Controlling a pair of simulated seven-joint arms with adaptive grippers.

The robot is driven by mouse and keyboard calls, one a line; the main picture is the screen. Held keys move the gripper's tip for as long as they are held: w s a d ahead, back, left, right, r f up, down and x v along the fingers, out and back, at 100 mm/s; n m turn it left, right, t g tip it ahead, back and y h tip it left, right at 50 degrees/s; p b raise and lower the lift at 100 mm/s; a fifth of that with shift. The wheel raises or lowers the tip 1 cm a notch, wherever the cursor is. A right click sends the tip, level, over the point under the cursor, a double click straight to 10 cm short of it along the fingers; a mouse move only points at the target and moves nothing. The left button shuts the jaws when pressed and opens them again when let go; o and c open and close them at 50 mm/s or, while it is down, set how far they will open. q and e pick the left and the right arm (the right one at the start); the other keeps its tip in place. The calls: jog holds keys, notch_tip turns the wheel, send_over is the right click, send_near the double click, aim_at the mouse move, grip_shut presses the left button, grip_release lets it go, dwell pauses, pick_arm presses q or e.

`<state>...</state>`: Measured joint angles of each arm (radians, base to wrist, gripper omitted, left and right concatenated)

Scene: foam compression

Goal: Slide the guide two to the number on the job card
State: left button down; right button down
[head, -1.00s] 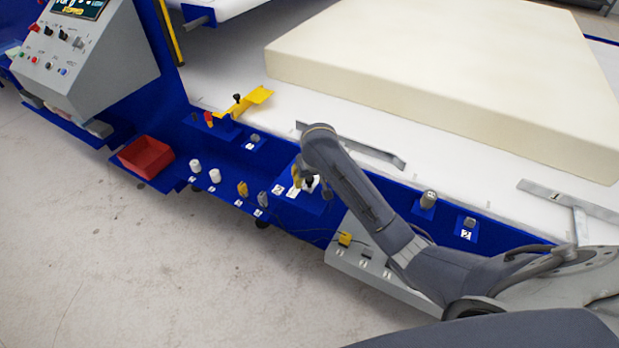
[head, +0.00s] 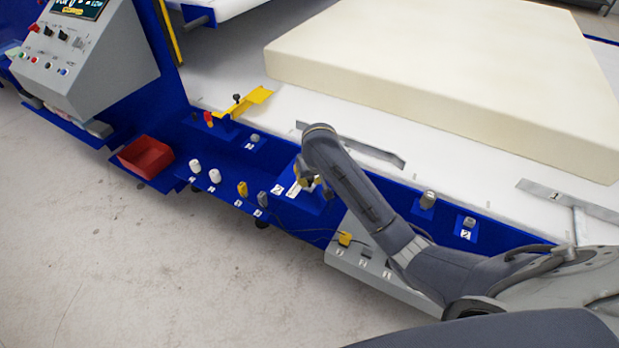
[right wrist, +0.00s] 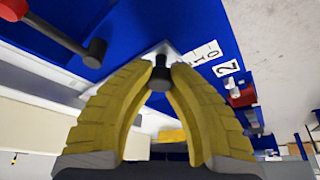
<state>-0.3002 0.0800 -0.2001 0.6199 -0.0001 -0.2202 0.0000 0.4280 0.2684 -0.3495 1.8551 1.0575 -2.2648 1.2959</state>
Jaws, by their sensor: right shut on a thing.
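My right gripper (head: 305,184) is over the blue block with the number 2 label (head: 277,190) and a white scale strip (head: 294,188). In the right wrist view its yellow fingers (right wrist: 161,76) are closed around a small black knob (right wrist: 160,70), which stands by a pale metal plate. The scale (right wrist: 203,54) and the 2 label (right wrist: 228,68) lie beside it. A grey metal guide bar (head: 370,152) lies on the white table behind my arm; its link to the knob is hidden. The scale reading is too small to tell. I make out no job card. My left gripper is out of view.
A large cream foam block (head: 440,75) lies on the white table. Along the blue rail stand a red bin (head: 146,157), white knobs (head: 195,166), a yellow bracket (head: 240,104) and small switches. A grey control console (head: 85,50) with a screen is at upper left.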

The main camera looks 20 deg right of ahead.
jog(key=shift+a, duration=0.15)
jog(key=w+d, duration=0.6)
jog(key=d, duration=0.1)
jog(key=shift+w+d, duration=0.2)
jog(key=shift+w, duration=0.1)
jog(key=c, duration=1.4)
grip_release()
jog(key=shift+a, duration=0.1)
jog(key=shift+o, duration=1.4)
jog(key=shift+r, duration=0.1)
jog(key=v, duration=1.1)
jog(key=shift+s+r, duration=0.15)
jog(key=shift+r, duration=0.25)
